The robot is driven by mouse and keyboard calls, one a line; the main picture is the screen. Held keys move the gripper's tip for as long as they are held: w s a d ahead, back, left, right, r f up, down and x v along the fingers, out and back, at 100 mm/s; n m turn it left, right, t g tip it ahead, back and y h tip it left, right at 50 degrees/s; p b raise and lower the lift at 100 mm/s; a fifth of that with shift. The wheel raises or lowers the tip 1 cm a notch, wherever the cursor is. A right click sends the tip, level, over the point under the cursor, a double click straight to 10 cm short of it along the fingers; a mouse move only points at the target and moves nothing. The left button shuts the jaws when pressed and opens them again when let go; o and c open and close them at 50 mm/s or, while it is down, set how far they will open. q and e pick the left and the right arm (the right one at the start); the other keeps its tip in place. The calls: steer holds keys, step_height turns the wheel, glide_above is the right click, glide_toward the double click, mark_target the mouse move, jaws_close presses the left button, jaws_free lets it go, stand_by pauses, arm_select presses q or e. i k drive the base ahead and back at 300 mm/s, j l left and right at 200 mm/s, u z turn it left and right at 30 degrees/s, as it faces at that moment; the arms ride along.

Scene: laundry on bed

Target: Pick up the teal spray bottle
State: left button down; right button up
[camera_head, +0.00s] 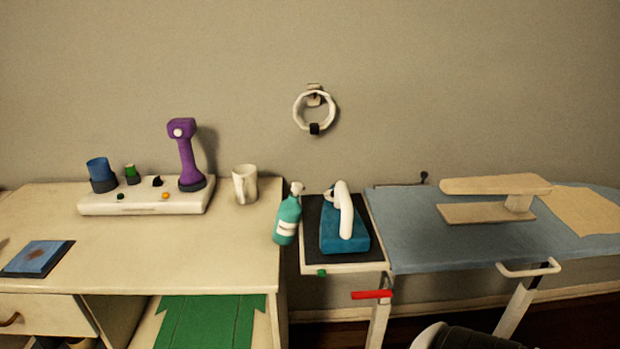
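The teal spray bottle (287,220) has a white spray head and a pale label. It leans slightly, with its head toward the right. It shows at the gap between the right edge of the cream table (240,245) and the iron rest (312,262). I cannot tell what it stands on. Neither of my grippers shows in the view, so their state and distance from the bottle are hidden.
A teal and white iron (344,228) sits close right of the bottle. A white mug (245,184) stands to its left. The blue ironing board (420,235) bears a small sleeve board (495,186). A rounded white and black part (465,337) shows at the bottom edge.

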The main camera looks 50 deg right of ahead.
mark_target(289, 212)
steer(key=z, duration=0.75)
